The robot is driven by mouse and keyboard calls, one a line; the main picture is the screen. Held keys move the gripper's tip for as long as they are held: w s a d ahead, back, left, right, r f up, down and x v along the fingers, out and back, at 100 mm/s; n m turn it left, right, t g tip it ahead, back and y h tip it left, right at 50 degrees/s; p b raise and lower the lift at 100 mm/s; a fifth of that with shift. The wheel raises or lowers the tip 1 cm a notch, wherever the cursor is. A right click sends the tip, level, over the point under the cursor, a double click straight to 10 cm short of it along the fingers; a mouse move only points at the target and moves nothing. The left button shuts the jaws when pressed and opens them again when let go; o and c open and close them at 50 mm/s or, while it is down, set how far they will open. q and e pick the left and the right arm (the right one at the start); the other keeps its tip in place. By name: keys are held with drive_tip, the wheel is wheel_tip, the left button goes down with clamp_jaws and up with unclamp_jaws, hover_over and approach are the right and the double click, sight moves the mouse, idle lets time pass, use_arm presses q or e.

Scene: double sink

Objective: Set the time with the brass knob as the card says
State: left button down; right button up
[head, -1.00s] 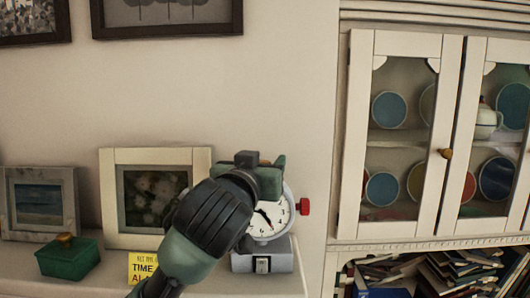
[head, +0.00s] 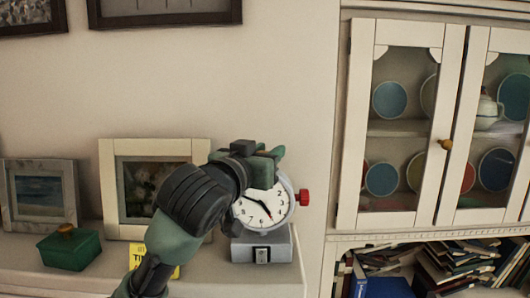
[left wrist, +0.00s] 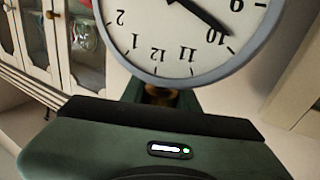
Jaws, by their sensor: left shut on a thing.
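The clock (head: 262,210) has a white face, a grey rim and a red knob (head: 304,197) on its right side, and stands on a grey base (head: 262,246). My left gripper (head: 262,166) is at the clock's top. In the left wrist view the face (left wrist: 165,35) appears upside down, and the brass knob (left wrist: 160,97) shows between my fingers below the 12. The gripper is shut on it. There a long dark hand points close to the 10. In the head view another hand points down and slightly right.
A green box (head: 68,250) and two framed pictures (head: 40,195) stand on the ledge left of the clock. A white cabinet (head: 352,140) with glass doors stands on the right, above shelves of books (head: 400,262). The wall above the clock is clear.

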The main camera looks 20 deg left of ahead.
use_arm(q)
drive_tip(key=shift+d+m+h, duration=0.15)
drive_tip(key=shift+m+h, duration=0.45)
drive_tip(key=shift+h, duration=0.3)
drive_tip(key=c, duration=1.2)
unclamp_jaws()
drive_tip(key=shift+o, duration=0.7)
drive_tip(key=shift+w, duration=0.1)
drive_tip(key=b+v, duration=0.3)
drive_tip(key=v, duration=0.4)
drive_tip(key=shift+s, duration=0.4)
